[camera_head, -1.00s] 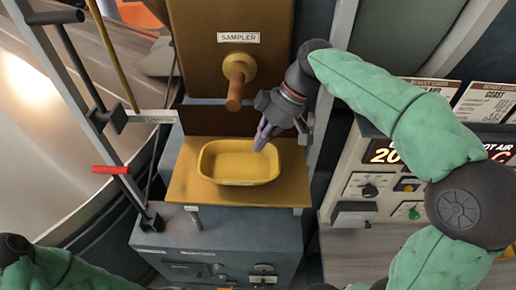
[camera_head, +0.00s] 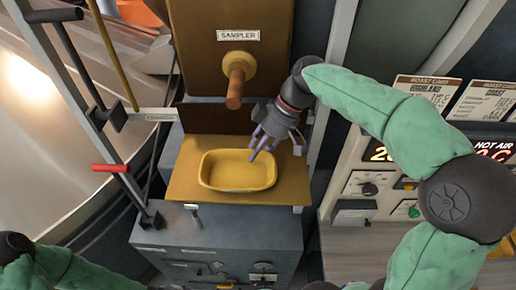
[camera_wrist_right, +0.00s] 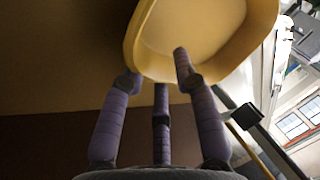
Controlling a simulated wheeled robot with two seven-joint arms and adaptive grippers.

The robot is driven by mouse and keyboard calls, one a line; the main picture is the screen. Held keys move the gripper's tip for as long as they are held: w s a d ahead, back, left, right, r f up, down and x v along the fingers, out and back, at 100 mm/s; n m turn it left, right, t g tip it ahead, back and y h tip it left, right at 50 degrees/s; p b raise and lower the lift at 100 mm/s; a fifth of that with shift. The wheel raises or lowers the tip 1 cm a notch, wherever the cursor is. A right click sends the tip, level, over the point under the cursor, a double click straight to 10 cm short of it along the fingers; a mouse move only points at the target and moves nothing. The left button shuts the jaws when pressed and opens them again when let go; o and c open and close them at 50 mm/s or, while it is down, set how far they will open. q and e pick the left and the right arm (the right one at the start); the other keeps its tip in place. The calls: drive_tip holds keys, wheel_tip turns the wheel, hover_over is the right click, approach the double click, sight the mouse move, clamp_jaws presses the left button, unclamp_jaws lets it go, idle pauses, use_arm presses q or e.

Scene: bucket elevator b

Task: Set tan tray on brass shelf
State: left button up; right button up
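The tan tray (camera_head: 238,184), a shallow yellowish dish with rounded corners, sits upright on the brass shelf (camera_head: 290,190) and looks flat on it. My right gripper (camera_head: 262,150) is at the tray's back right rim, its purple fingers spread. In the right wrist view, the tray (camera_wrist_right: 210,70) is at the top and the shelf surface (camera_wrist_right: 60,50) is to its left. One finger of the right gripper (camera_wrist_right: 158,75) overlaps the tray's inside and the others are by its outer rim; contact is unclear. My left gripper is out of view; only green arm parts show at lower left.
A sampler box (camera_head: 225,65) with a brown-handled knob (camera_head: 237,85) stands above the shelf. A red-handled lever (camera_head: 110,168) and dark rods are at left. A control panel (camera_head: 375,185) with roast cards is at right.

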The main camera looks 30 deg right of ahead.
drive_tip(key=shift+r, duration=0.25)
drive_tip(key=v, duration=0.7)
drive_tip(key=shift+d, duration=0.15)
drive_tip(key=shift+r, duration=0.1)
